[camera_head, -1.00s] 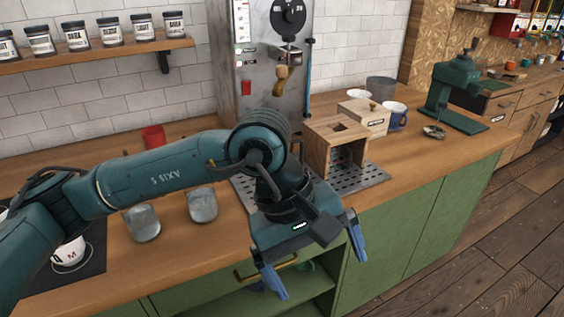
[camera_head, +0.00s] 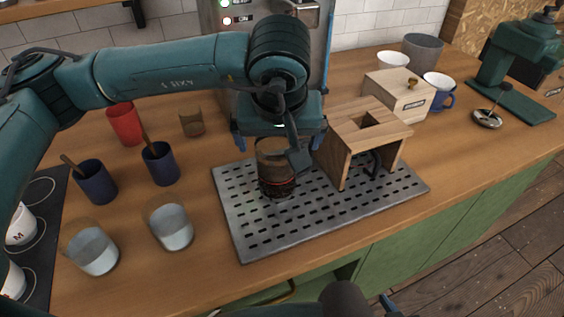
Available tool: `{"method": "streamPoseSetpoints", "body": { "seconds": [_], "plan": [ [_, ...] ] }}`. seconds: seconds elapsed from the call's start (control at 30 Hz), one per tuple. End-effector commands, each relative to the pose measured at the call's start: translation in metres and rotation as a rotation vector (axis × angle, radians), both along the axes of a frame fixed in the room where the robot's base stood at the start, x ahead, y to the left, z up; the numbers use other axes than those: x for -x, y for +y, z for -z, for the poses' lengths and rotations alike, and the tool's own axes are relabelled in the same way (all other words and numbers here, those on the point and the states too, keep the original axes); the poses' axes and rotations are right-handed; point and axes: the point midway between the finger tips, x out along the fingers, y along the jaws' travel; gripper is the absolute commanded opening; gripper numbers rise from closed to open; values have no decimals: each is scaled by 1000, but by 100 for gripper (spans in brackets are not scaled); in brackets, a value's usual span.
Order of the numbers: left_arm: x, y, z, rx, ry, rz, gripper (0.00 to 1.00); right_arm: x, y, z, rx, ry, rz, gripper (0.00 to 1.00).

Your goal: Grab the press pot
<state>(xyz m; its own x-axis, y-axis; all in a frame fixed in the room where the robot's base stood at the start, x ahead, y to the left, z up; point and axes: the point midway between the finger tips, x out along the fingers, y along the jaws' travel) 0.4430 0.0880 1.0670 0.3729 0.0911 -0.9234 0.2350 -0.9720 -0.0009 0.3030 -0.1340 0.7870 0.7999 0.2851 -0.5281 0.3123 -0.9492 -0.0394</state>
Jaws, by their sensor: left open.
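The press pot (camera_head: 275,172) looks like a clear glass cylinder with a dark lower part and a thin red ring. It stands upright on the perforated metal tray (camera_head: 240,232), left of the wooden stand. My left gripper (camera_head: 278,144) is open above it, pointing down, one blue finger on either side of the pot's upper part. The gripper body hides the pot's top, and I cannot tell whether a finger touches it. Of my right gripper (camera_head: 388,303), only a blue finger part shows at the bottom edge.
The wooden stand (camera_head: 365,125) is close to the right finger. Behind it are a wooden box (camera_head: 398,95) and a blue mug (camera_head: 440,92). Blue cups (camera_head: 161,165), a red cup (camera_head: 124,124) and glasses (camera_head: 170,228) stand to the left. The tray's front is clear.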

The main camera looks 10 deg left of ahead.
Motion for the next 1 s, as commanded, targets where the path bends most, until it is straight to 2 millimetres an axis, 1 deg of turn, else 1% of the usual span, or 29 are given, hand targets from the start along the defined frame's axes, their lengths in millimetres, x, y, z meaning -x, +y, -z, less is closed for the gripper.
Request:
{"method": "streamPoseSetpoints", "body": {
  "seconds": [0.03, 0.13, 0.2, 0.37, 0.53, 0.6, 0.7, 0.8, 0.97, 1.0],
  "plan": [
    [-3, 1, 9, 0, 5, -2, 99, 1, 0, -1, 0, 5, 1, 36],
    [-9, 3, 23, 1, 3, -2, 99, 1, 0, -1, -2, 9, 6, 36],
    [-12, 3, 30, 0, 2, -1, 99, 1, 0, -1, -5, 11, 12, 36],
    [-15, 5, 39, 0, 3, -1, 99, 0, -1, -2, -3, 14, 17, 36],
    [-25, 11, 59, 0, 5, -3, 99, -1, -5, -8, 5, 22, 23, 36],
    [-28, 12, 70, 0, 4, -1, 99, -1, -6, -7, 9, 26, 26, 36],
    [-32, 13, 79, 1, 2, -1, 99, -1, -7, -6, 10, 29, 28, 36],
    [-34, 13, 83, 1, 1, 0, 99, -1, -8, -4, 12, 33, 29, 36],
    [-34, 13, 83, 1, 0, 2, 99, -1, -9, -2, 15, 35, 31, 36],
    [-34, 13, 83, 1, 0, 2, 97, -1, -9, -2, 15, 35, 31, 36]
  ]
}}
